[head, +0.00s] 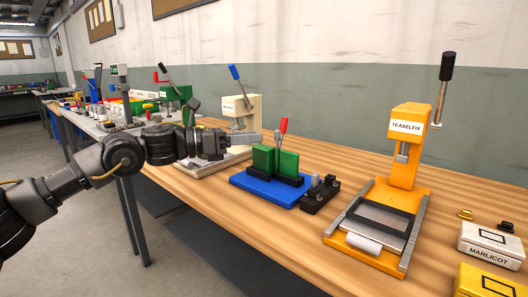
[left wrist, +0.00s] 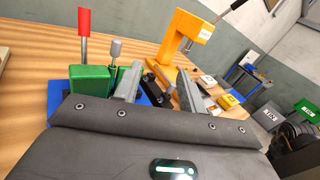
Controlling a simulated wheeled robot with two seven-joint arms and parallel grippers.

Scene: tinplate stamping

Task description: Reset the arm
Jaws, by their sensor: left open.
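My left arm comes in from the left in the head view, stretched out over the front edge of the wooden bench (head: 292,222). My left gripper (head: 252,138) points right, near the cream press (head: 240,108) and the green blocks (head: 275,160) with a red-handled lever on a blue base (head: 262,190). In the left wrist view the two fingers of the left gripper (left wrist: 160,97) stand apart with nothing held between them. The green block (left wrist: 90,80) and red handle (left wrist: 84,22) lie to their left there. My right gripper is in neither view.
An orange press (head: 405,150) labelled TEASELFIX stands on the right of the bench. A small black fixture (head: 320,195) sits between it and the blue base. White (head: 490,245) and yellow tins lie far right. Other machines crowd the bench behind my arm. Floor at lower left is clear.

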